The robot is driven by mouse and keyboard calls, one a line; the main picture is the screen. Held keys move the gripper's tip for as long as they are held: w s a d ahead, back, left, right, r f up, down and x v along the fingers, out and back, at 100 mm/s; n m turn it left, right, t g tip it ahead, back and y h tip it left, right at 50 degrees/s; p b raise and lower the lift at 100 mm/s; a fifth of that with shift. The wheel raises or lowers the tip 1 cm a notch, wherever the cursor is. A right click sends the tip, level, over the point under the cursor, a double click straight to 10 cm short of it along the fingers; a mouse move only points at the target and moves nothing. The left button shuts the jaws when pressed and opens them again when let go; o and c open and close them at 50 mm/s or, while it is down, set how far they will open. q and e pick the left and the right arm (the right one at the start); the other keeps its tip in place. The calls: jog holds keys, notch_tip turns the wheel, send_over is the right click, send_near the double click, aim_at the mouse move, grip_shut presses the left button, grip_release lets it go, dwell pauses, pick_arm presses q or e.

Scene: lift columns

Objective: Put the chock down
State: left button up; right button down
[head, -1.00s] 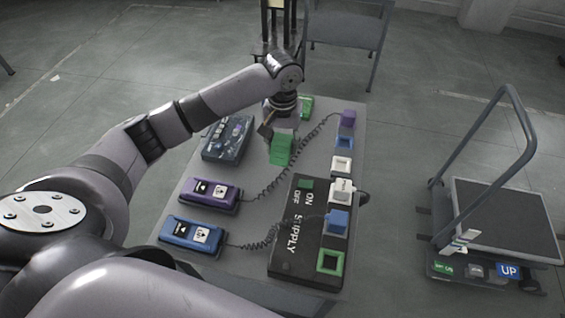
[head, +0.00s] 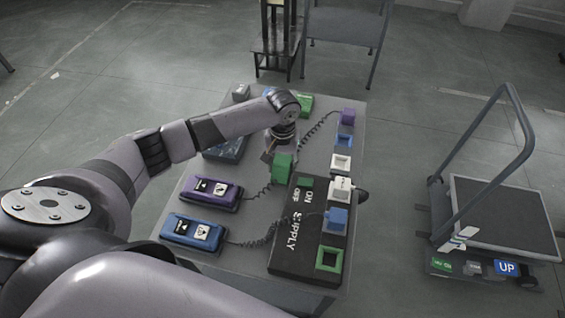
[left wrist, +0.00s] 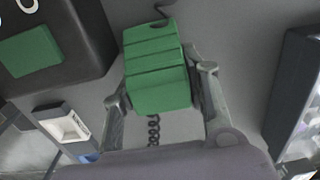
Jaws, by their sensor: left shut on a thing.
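The green chock (head: 283,167) is a ridged block. My left gripper (head: 273,152) is shut on it, above the table, near the far left corner of the supply box. In the left wrist view the chock (left wrist: 157,72) sits between the two fingers (left wrist: 162,100), with a dark coiled cord passing behind it. Whether the chock touches the table I cannot tell. My right gripper is not in view.
The grey table (head: 262,215) holds a black supply box (head: 290,262), a purple handset (head: 210,193), a blue handset (head: 193,232) and a column of coloured sockets at right. A trolley (head: 505,225) stands on the floor to the right.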

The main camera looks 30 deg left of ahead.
pick_arm(q)
jog(key=o, duration=1.4)
